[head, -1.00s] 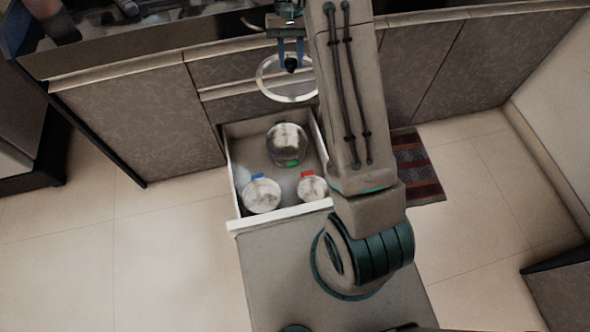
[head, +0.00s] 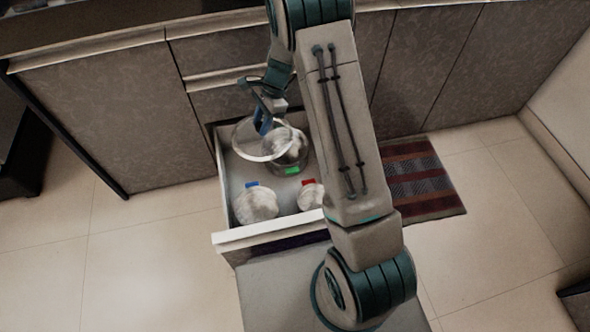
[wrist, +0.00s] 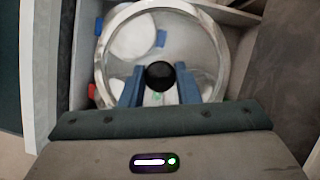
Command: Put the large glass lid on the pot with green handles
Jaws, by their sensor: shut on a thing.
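My gripper (head: 264,122) has blue fingers and is shut on the black knob (wrist: 160,76) of the large glass lid (head: 240,152). The lid is held above the open drawer and fills much of the wrist view, where its rim (wrist: 101,62) shows as a pale ring. The pot with green handles (head: 290,160) stands in the back right of the drawer. In the head view the lid overlaps the left part of this pot and sits a little to its left. One green handle (head: 292,171) shows at the front; the far handle is hidden.
The open drawer (head: 262,236) also holds a pot with a blue handle (head: 255,204) at front left and one with a red handle (head: 311,196) at front right, partly behind my arm. Cabinet fronts (head: 100,125) stand behind. A striped rug (head: 415,180) lies to the right.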

